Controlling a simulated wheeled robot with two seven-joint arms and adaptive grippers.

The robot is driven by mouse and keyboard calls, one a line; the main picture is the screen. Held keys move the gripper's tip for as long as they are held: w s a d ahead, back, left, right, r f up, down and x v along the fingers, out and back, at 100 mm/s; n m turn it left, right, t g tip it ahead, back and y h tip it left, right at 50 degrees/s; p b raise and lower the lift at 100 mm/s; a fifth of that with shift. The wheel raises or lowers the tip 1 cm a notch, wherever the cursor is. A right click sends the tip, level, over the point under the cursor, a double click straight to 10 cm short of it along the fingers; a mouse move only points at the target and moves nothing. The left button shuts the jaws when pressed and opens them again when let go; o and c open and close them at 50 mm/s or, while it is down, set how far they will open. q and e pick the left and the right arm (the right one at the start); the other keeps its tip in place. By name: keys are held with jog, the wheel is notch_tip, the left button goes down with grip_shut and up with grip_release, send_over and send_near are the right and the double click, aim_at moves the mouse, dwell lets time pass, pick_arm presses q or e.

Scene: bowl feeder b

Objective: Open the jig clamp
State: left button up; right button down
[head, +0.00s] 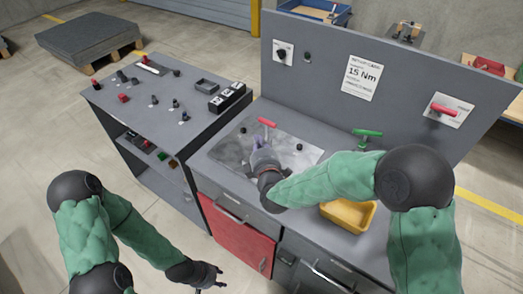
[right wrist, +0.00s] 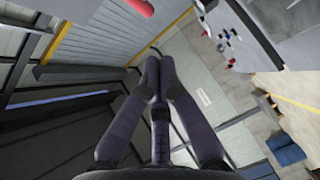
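A red handle (head: 267,122) stands up at the back of a pale metal plate (head: 228,152) on the workbench; it looks like the jig clamp's lever. My right gripper (head: 264,152) is over the plate, just in front of and below this handle in the head view, hiding what lies under it. In the right wrist view my right fingers (right wrist: 160,65) come together at the tips with nothing seen between them. A red piece (right wrist: 138,6) shows past them at the top edge, apart from the tips. My left gripper (head: 212,278) hangs low in front of the benches; its finger opening is unclear.
A green-handled device (head: 367,132) and a yellow bin (head: 348,214) are to the right. A tall panel (head: 320,62) with a red handle (head: 445,109) closes the back. A side bench (head: 135,110) holds small parts and black boxes. A red drawer front (head: 237,232) is below.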

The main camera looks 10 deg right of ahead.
aim_at(262, 122)
jog(key=w+d+f+b, duration=0.1)
jog(key=w+d, duration=0.1)
jog(key=w, duration=0.4)
jog(key=shift+d+f, duration=0.15)
jog(key=shift+d, duration=0.25)
jog(key=shift+w, duration=0.1)
jog(key=shift+w+d+r+p, duration=0.2)
jog(key=shift+p, duration=0.25)
jog(key=shift+g, duration=0.3)
